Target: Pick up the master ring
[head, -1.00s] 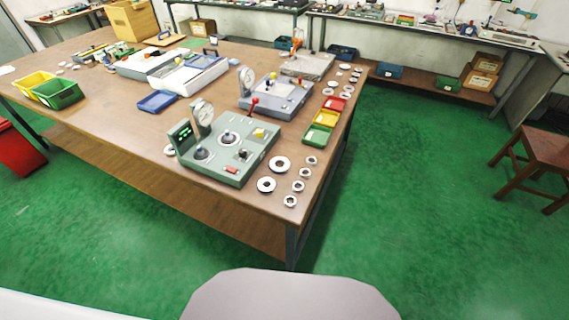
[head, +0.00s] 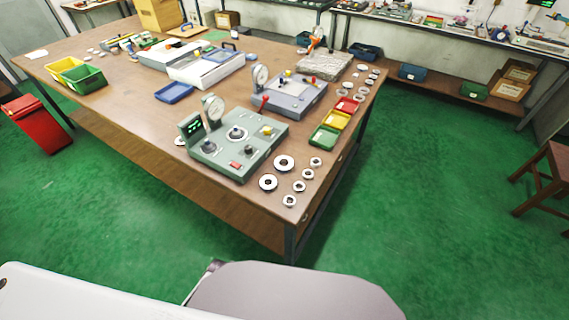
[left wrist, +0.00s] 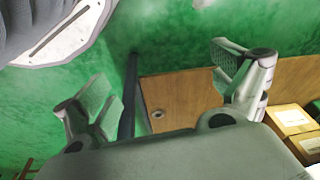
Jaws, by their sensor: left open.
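Two larger pale rings with dark centres, an upper one (head: 284,162) and a lower one (head: 268,182), lie flat near the table's front right corner. Several smaller rings (head: 299,187) lie beside them; I cannot tell which ring is the master ring. A grey-green gauge unit (head: 228,162) with a dial and green display stands just left of them. My left gripper (left wrist: 172,92) is open and empty in the left wrist view, above green floor and a wooden surface, with no large ring between its fingers. My right gripper is not in view.
Green, yellow and red trays (head: 334,124) line the table's right edge behind the rings. A second dial unit (head: 288,98) stands behind the first. A blue tray (head: 174,92) lies further left. Cardboard boxes (left wrist: 290,120) show in the left wrist view.

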